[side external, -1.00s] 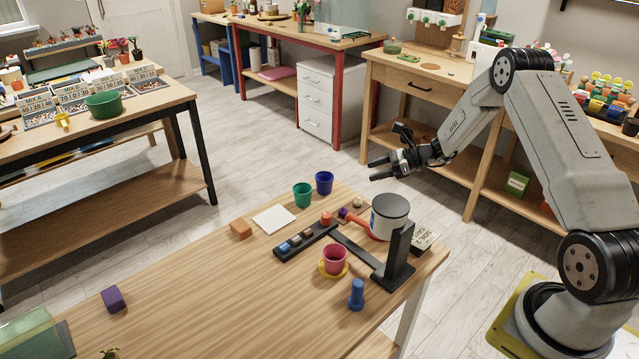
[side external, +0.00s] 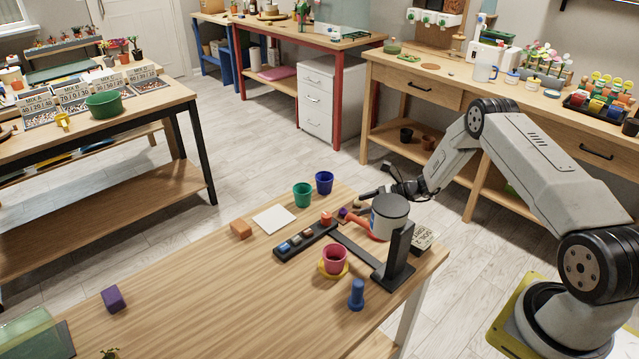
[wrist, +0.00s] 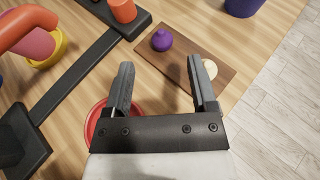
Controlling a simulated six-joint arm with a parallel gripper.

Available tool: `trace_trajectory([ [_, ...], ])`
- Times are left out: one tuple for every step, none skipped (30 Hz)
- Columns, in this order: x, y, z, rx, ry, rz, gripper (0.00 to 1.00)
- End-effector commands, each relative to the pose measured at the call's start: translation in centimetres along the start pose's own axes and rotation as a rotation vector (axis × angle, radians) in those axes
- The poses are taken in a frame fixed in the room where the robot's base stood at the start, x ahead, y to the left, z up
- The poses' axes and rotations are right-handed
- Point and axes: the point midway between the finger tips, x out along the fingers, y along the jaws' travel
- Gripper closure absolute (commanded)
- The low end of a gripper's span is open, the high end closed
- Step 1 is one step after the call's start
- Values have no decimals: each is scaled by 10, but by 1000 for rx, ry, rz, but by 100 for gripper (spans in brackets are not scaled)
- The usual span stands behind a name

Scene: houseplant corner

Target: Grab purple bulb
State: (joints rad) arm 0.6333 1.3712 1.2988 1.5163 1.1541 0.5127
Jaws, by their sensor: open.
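The purple bulb (wrist: 162,41) sits on a brown board (wrist: 172,60) in the wrist view, ahead of my gripper (wrist: 162,72). My gripper's jaws are open and empty. The bulb lies beyond the fingertips, roughly centred between them, and I see no contact. In the side view the purple bulb (side external: 343,212) is small at the table's far edge, beside the red-orange spout. My gripper (side external: 368,194) is just right of it and above the table edge; its fingers are small there. A pale round bulb (wrist: 209,68) is on the same board, close by the right finger.
A red-orange spout (wrist: 29,27) and black stand bar (wrist: 80,68) lie left of the gripper. An orange cylinder (wrist: 122,10) is near the board. A red round rim (wrist: 93,119) is below the left finger. A blue pot (side external: 324,182) stands at the far edge.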

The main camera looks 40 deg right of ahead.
Motion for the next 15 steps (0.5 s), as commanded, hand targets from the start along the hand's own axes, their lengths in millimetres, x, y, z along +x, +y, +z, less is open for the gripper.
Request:
trace_trajectory([
  [5,0,0,0,0,1,26],
  [6,0,0,0,-1,1,26],
  [8,0,0,0,-1,1,26],
  [9,0,0,0,-1,1,26],
  [9,0,0,1,-1,1,26],
  [9,0,0,1,-1,0,26],
  [9,0,0,1,-1,0,26],
  [9,0,0,1,-1,0,26],
  [10,0,0,1,-1,0,26],
  [11,0,0,1,-1,1,26],
  [12,0,0,0,-1,1,26],
  [14,0,1,0,0,1,26],
  [16,0,1,0,0,1,26],
  [18,0,1,-1,-1,1,26],
  [22,0,2,-1,-1,1,26],
])
